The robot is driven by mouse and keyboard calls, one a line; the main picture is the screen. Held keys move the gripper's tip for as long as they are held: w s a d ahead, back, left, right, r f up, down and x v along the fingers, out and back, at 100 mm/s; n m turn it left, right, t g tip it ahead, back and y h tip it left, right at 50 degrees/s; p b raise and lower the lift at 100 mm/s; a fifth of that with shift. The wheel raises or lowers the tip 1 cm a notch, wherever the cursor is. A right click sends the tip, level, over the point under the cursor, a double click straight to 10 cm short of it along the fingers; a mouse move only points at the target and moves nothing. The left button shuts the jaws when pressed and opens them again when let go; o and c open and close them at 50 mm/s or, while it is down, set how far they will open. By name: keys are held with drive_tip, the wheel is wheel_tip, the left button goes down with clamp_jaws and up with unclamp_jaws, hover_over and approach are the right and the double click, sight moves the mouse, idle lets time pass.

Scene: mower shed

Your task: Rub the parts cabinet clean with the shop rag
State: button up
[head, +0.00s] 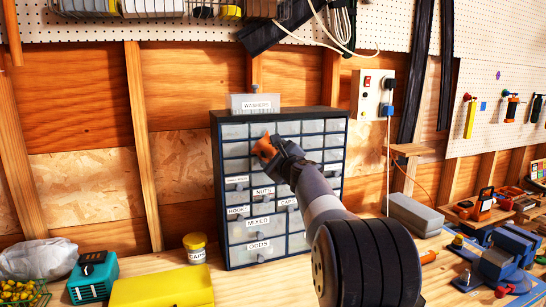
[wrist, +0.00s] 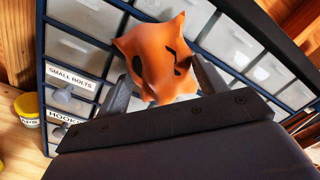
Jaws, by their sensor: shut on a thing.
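The parts cabinet (head: 215,175) is a dark frame with rows of pale labelled drawers, standing upright on the bench against the wall. My gripper (head: 272,152) is shut on the orange shop rag (head: 263,147), in front of the cabinet's upper middle drawers. In the wrist view the rag (wrist: 160,52) is bunched between the two fingers, with dark marks on it, and the cabinet (wrist: 75,50) fills the space behind. I cannot tell whether the rag touches the drawer fronts. My arm hides the cabinet's lower right drawers.
A yellow-lidded jar (head: 195,249) stands left of the cabinet, near a yellow box (head: 162,287) and a teal device (head: 93,276). A clear washers box (head: 255,104) sits on top. A grey box (head: 414,214) and tools lie to the right.

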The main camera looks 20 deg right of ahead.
drive_tip(key=shift+s+b, duration=0.9)
drive_tip(key=shift+s, duration=1.55)
drive_tip(key=shift+s, duration=0.1)
drive_tip(key=s+b, duration=0.1)
drive_tip(key=s, duration=0.1)
drive_tip(key=shift+s, duration=0.4)
